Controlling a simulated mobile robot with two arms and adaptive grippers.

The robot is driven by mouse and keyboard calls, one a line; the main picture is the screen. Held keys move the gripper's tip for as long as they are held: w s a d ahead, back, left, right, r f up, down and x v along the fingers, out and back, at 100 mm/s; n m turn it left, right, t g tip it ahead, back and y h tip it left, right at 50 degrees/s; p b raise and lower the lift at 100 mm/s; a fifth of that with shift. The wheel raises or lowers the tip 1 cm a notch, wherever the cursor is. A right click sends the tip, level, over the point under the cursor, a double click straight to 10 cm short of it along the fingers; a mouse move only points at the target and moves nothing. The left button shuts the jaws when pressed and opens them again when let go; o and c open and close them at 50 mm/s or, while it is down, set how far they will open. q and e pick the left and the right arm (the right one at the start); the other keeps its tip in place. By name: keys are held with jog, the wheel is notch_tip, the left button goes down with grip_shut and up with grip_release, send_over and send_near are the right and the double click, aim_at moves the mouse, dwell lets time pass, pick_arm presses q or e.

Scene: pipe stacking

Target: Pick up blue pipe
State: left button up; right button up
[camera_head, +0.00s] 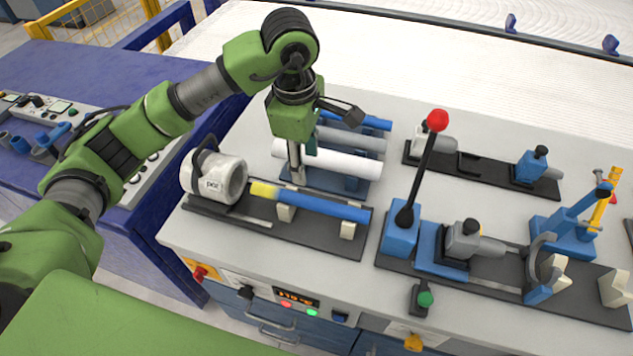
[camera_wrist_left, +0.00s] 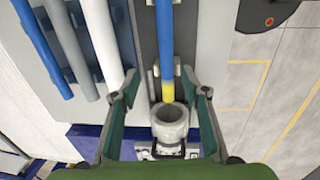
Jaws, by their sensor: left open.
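A blue pipe with a yellow end (camera_head: 332,206) lies on cream supports on the dark front rail, its yellow end towards a white-grey cylindrical unit (camera_head: 214,177). It also shows in the left wrist view (camera_wrist_left: 165,45). A second blue pipe (camera_head: 372,122) lies at the back of a blue rack, beside a grey pipe (camera_head: 352,139) and a white pipe (camera_head: 335,161). In the left wrist view these are the blue pipe (camera_wrist_left: 38,45) and its neighbours at left. My left gripper (camera_head: 303,163) is open and empty, fingers pointing down near the rack's left end, partly hiding it. My right gripper is out of view.
A lever with a red knob (camera_head: 437,121) stands upright right of the pipes. A clamp fixture (camera_head: 465,243) is at front right and a dark rail with a blue block (camera_head: 531,167) behind it. The bench top between them is narrow but bare.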

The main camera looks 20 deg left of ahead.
pick_arm(q)
jog(key=p, duration=0.2)
send_over(305, 198)
jog(key=f, duration=0.4)
jog(key=s+f, duration=0.1)
jog(key=f, duration=0.3)
jog(key=f+p, duration=0.1)
jog(key=shift+w, duration=0.25)
notch_tip(305, 198, down, 4)
jog(key=shift+w+r+p, duration=0.15)
jog(key=shift+r+p, duration=0.05)
jog(key=shift+p, duration=0.4)
jog(key=shift+f, duration=0.2)
jog(key=c, duration=1)
grip_shut()
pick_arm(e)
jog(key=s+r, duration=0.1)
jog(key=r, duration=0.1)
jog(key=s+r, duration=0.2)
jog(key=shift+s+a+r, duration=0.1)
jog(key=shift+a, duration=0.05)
